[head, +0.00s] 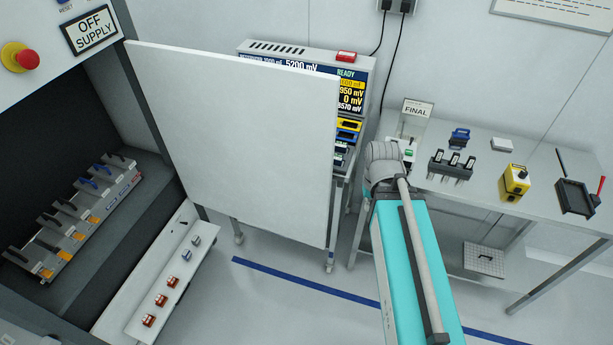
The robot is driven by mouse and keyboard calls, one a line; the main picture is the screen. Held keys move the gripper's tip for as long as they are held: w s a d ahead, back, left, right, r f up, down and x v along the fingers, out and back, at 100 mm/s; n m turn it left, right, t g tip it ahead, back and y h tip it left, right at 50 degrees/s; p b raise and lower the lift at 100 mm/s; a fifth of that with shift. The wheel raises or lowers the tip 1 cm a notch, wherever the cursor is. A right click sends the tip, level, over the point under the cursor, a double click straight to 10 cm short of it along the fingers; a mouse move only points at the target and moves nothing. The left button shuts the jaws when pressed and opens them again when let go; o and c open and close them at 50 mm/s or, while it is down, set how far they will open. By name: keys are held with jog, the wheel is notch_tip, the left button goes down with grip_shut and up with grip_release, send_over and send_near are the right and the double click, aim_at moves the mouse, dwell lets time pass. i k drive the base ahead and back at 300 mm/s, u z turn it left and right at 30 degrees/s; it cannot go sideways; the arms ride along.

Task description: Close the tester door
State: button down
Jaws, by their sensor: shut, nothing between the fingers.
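The tester door (235,140) is a large plain white panel in the head view. It stands open, swung out to the right from the right side of the tester's opening (60,120). Its free edge (334,165) is on the right, close to my arm, and I cannot tell the gap between them. The dark inside of the tester shows at the left. My teal arm rises from the bottom, and its grey joint is right of the door's free edge. My gripper does not show; the frame does not make clear what hides it.
Inside the tester is a fixture with several clamps (85,215). A white shelf with switches (165,270) juts out below the opening. An instrument (290,48) stands behind the door. A table (460,200) with tools is at the right. Floor is clear below the door.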

aim_at(253, 142)
jog(key=k, duration=1.45)
jog(key=u, duration=0.55)
jog(key=i, duration=1.15)
jog(key=z, duration=0.05)
